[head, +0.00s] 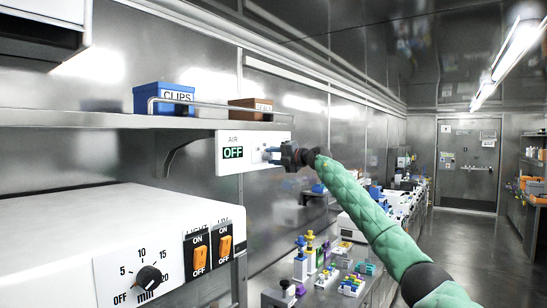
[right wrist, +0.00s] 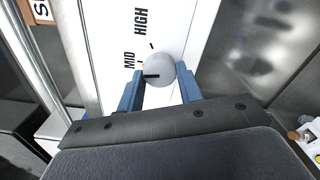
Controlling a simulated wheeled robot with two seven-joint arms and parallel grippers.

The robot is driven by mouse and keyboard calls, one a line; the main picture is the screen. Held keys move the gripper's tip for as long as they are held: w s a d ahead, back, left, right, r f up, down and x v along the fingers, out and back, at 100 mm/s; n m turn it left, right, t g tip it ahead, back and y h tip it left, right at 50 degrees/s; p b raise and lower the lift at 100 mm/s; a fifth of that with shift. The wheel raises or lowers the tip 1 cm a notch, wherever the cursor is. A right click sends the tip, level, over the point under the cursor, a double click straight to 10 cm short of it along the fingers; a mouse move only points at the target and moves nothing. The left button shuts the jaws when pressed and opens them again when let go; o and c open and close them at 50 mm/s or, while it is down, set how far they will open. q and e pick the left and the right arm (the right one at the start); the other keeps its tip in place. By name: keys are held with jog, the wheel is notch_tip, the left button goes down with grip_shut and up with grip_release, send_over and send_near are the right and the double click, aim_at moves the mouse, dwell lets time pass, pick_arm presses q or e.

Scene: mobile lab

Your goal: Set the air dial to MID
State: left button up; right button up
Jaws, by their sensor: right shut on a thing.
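The air dial is a round grey knob (right wrist: 160,70) on a white panel (head: 226,165) under the shelf. The panel is marked AIR and its small display (head: 233,152) reads OFF. My right gripper (head: 272,155) is shut on the knob, with one blue finger on each side in the right wrist view (right wrist: 161,90). The knob's black pointer line faces left in that view, a little below the MID label (right wrist: 129,60). The HIGH label (right wrist: 140,22) stands further up. The OFF end of the scale is hidden. My left gripper is not in view.
A white cabinet with a timer knob (head: 148,277) and two orange switches (head: 198,257) stands at the lower left. A blue CLIPS box (head: 164,97) and a brown box (head: 250,109) sit on the shelf above. Small lab items crowd the bench below; the right-hand aisle is clear.

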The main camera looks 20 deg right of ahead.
jog(key=shift+d+r+m, duration=0.1)
jog(key=shift+m, duration=0.9)
jog(key=o, duration=0.9)
jog(key=shift+o, duration=0.4)
jog(key=shift+d, duration=0.1)
jog(key=shift+s, duration=0.1)
pick_arm(q)
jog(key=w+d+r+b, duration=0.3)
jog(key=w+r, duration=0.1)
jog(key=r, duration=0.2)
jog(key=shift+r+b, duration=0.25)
jog(key=shift+b, duration=0.1)
pick_arm(e)
jog(key=v, duration=0.7)
jog(key=shift+s+d, duration=0.25)
